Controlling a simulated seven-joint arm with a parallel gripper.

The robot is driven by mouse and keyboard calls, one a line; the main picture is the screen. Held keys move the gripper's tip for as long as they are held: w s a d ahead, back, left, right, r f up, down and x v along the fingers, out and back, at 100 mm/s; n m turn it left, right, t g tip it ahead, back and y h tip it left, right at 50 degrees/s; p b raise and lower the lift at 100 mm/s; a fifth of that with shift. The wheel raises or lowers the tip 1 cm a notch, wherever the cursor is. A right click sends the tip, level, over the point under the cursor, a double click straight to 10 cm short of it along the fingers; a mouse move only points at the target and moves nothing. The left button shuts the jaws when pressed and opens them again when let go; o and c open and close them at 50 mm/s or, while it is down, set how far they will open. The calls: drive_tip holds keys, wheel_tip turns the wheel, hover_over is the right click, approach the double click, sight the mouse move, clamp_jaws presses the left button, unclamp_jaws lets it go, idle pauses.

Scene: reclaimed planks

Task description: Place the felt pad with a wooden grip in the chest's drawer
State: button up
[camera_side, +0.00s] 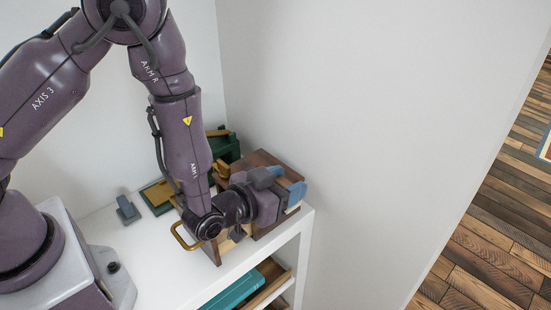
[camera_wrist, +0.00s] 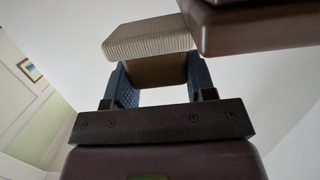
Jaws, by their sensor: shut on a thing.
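The felt pad (camera_wrist: 150,38) is a cream, ribbed block in the wrist view, with a brown wooden grip (camera_wrist: 160,70). My gripper (camera_wrist: 162,82) is shut on the grip, one blue finger on each side. In the side view my gripper (camera_side: 281,185) lies almost level over the right part of the chest, and the pad is mostly hidden there. The brown wooden chest (camera_side: 258,160) stands at the shelf's right end. A brass handle (camera_side: 178,238) juts from its left front, where the drawer seems pulled out; my arm hides most of it.
A dark brown wooden edge (camera_wrist: 260,25) is close to the pad's right side in the wrist view. Behind my arm are a green box (camera_side: 222,147) and a green tray (camera_side: 157,197). A small grey-blue object (camera_side: 127,210) stands left. A teal box (camera_side: 232,290) is on the shelf below.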

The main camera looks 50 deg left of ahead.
drive_tip(key=w+a, duration=0.1)
drive_tip(key=a, duration=0.1)
drive_tip(key=w+a, duration=0.1)
drive_tip(key=a, duration=0.1)
drive_tip(key=w+a, duration=0.1)
drive_tip(key=a, duration=0.1)
drive_tip(key=shift+w+a+r, duration=0.1)
drive_tip(key=shift+w+a, duration=0.15)
drive_tip(key=shift+w, duration=0.1)
drive_tip(key=shift+f, duration=0.25)
drive_tip(key=o, duration=0.9)
